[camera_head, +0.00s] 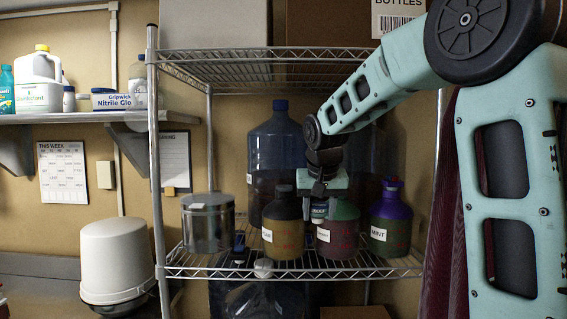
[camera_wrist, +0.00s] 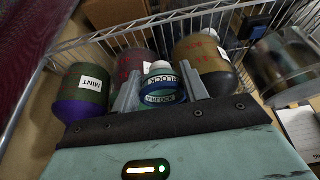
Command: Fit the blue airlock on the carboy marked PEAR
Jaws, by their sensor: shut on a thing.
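My gripper (camera_head: 319,200) is shut on a small airlock (camera_head: 318,212), which shows a white label in the head view. In the wrist view my gripper (camera_wrist: 160,92) has its fingers either side of the airlock (camera_wrist: 163,84), with a pale top, blue-green bands and lettering ending in LOCK. Behind it on the wire shelf stand three carboys: a gold one with a dark top (camera_head: 283,228), a red-and-green one (camera_head: 340,232) and a purple-topped one marked MINT (camera_head: 390,222). The airlock hides part of the middle carboy.
A metal canister (camera_head: 208,222) stands left of the carboys on the wire shelf (camera_head: 300,268). A large blue water jug (camera_head: 280,140) stands behind them. Shelf posts and the upper rack (camera_head: 250,60) bound the space. More jugs sit below.

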